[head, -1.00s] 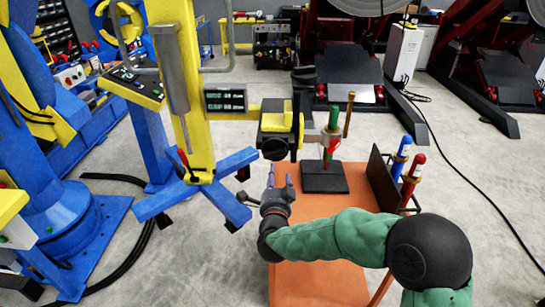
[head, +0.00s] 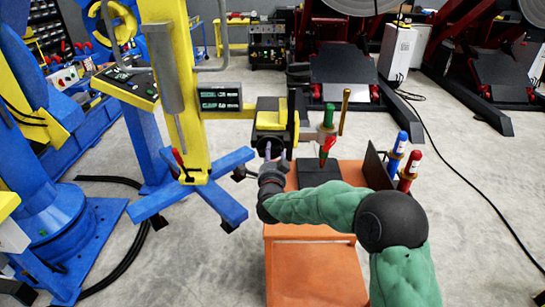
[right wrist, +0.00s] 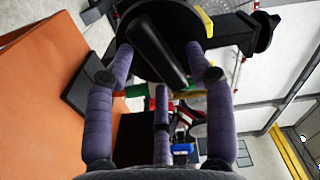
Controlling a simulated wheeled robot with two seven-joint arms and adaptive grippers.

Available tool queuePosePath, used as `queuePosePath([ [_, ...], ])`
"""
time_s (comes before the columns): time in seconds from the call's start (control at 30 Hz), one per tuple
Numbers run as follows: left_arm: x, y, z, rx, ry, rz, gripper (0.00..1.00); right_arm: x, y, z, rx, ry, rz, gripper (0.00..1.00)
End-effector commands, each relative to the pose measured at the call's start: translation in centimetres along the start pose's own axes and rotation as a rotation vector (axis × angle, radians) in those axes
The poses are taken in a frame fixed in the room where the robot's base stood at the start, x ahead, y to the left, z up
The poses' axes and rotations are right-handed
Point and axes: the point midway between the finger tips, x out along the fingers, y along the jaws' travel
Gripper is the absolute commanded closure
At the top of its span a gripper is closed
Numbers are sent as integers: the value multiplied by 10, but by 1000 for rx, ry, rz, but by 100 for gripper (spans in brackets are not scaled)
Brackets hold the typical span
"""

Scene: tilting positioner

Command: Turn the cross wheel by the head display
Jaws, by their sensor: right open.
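The head display (head: 220,96) is a dark box with green digits on the yellow column. To its right is the black and yellow head (head: 270,116), with a dark round part low on its front that I take for the wheel. Its cross shape is not clear in the head view. My right gripper (head: 271,157) is just below and in front of this part, fingers pointing at it. In the right wrist view, the open fingers (right wrist: 160,62) stand either side of a black bar (right wrist: 157,47) on a dark round body. I cannot tell whether they touch. My left gripper is not in view.
An orange table (head: 310,232) stands under my right arm, with a dark plate (head: 318,170) on it. Blue (head: 397,150) and red (head: 408,172) cylinders stand at its right. A green and red torch-like part (head: 327,135) is right of the head. Blue feet (head: 205,195) spread at the column base.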

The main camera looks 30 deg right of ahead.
Motion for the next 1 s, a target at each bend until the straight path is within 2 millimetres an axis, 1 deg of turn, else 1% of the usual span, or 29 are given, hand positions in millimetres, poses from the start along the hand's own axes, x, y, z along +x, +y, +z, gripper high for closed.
queuePosePath([
  [0.03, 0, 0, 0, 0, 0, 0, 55, 0, 0, 0, 0, 0, 0, 46],
  [0.07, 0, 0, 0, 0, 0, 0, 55, 0, 0, 0, 0, 0, 0, 49],
  [0.1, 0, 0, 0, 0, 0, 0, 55, 0, 0, 0, 0, 0, 0, 60],
  [0.17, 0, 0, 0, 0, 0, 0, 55, 0, 0, 0, 0, 0, 0, 77],
  [0.2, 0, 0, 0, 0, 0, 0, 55, 0, 0, 0, 0, 0, 0, 88],
  [0.23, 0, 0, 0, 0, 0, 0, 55, 0, 0, 0, 0, 0, 0, 97],
  [0.27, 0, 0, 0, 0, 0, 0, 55, 0, 0, 0, 0, 1, 0, 100],
  [0.47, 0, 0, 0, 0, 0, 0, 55, 0, 0, 0, -5, 1, 0, 100],
  [0.67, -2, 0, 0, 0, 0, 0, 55, 0, 0, 0, -55, 1, 0, 100],
  [0.87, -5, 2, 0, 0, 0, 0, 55, 0, -2, -1, -178, 1, 0, 100],
  [1.0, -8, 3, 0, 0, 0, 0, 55, 0, -3, -2, -299, 1, 1, 100],
])
